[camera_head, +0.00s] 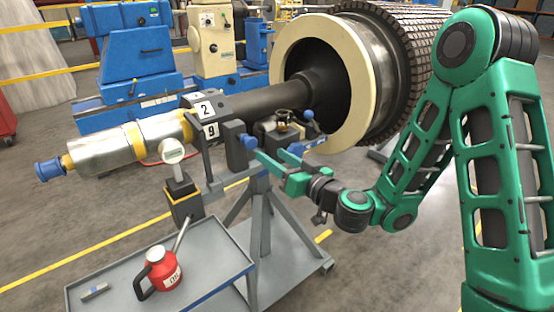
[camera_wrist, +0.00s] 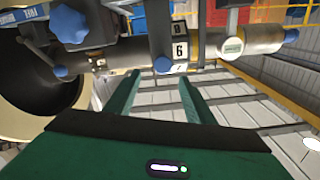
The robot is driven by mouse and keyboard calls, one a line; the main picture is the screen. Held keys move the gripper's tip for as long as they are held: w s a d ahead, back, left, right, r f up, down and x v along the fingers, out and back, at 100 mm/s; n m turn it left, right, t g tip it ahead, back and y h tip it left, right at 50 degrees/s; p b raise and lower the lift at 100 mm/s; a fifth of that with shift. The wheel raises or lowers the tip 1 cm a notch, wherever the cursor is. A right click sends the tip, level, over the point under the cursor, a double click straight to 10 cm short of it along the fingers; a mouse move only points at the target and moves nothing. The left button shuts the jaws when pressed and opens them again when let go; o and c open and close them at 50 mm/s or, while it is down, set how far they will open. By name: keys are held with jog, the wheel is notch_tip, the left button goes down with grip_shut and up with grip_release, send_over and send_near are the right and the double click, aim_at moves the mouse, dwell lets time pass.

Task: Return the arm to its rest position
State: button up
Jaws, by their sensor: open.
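My green arm (camera_head: 410,140) reaches in from the right, bent at the elbow. My gripper (camera_head: 275,160) is in front of the rotor stand (camera_head: 262,215), just below the shaft. In the wrist view, my gripper (camera_wrist: 160,88) shows two green fingers spread apart with nothing between them. Beyond the fingertips are the shaft (camera_wrist: 205,46) and a number plate (camera_wrist: 180,51) on its clamp. The fingers appear close to the stand's parts; the head view does not show clearly whether they touch.
A large rotor (camera_head: 345,80) stands behind my gripper. Blue knobs (camera_head: 248,141) stick out of the stand. A grey cart (camera_head: 215,262) at lower left carries a red oil can (camera_head: 163,272). Bare floor (camera_head: 390,265) lies below the arm.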

dwell(0.4)
jog(key=s+d+f+g+h, duration=0.2)
jog(key=s+d+f+g, duration=0.15)
jog(key=d, duration=0.45)
jog(key=s+d+f+n+g+h, duration=0.1)
jog(key=s+d+f+g+h, duration=0.15)
jog(key=s+d, duration=0.4)
jog(key=s+d+f+g+h, duration=0.2)
jog(key=s+d+g+h, duration=0.1)
jog(key=d, duration=0.6)
jog(key=s+d+r+m+g+h, duration=0.1)
jog(key=s+d+r+m+g, duration=0.1)
jog(key=s+d+m, duration=0.4)
jog(key=s+d+r+m+g+h, duration=0.2)
jog(key=s+d+m, duration=0.4)
jog(key=s+d, duration=0.5)
jog(key=s+r+g, duration=0.1)
jog(key=s, duration=0.3)
jog(key=shift+d, duration=0.25)
